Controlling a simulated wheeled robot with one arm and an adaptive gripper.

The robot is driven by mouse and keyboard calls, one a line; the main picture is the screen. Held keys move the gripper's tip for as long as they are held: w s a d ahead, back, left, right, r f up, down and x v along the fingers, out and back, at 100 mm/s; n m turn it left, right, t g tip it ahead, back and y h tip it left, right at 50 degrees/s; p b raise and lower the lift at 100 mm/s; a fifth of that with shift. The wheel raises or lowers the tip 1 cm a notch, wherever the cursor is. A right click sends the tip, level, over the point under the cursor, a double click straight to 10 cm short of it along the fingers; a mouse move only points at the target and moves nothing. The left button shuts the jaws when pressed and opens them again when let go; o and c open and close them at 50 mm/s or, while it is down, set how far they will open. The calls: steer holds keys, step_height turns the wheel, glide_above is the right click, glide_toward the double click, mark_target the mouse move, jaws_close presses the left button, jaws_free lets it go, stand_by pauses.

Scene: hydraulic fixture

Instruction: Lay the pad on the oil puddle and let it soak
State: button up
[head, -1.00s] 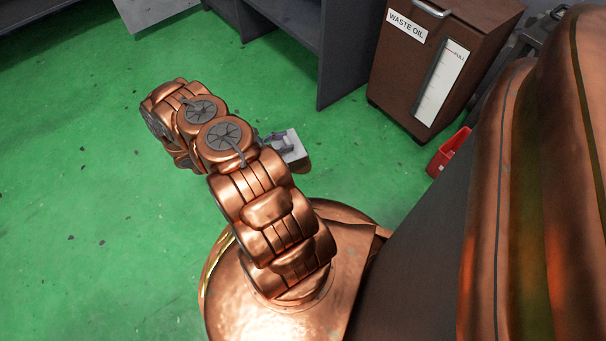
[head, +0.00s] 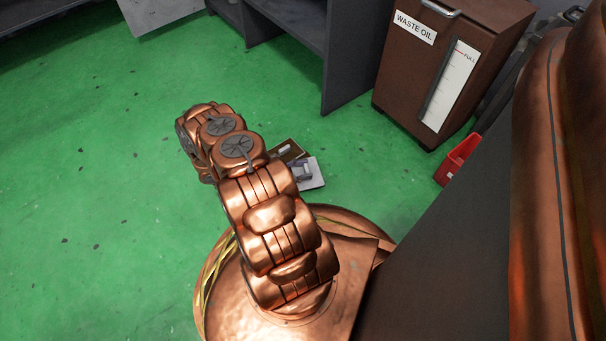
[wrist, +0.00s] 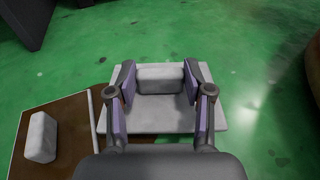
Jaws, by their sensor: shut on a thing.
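The pad (wrist: 160,118) is a flat pale grey-white plate with a raised block on top. My gripper (wrist: 160,80) is shut on that block, one purple-lined finger on each side. In the head view the pad (head: 312,182) shows just right of my arm, with the gripper partly hidden behind the arm. I cannot tell whether the pad hangs above the floor or touches it. No oil puddle can be clearly made out in either view.
A brown flat rectangle with a pale rim (wrist: 75,150) lies left of the pad, bearing a white block (wrist: 42,138). A brown waste oil cabinet (head: 400,80), a red bin (head: 458,160) and grey shelving (head: 320,60) stand beyond. The green floor (head: 100,170) at left is clear.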

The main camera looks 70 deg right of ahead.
steer(key=shift+f, duration=0.95)
steer(key=shift+f, duration=0.1)
steer(key=o, duration=1)
steer(key=shift+o, duration=0.2)
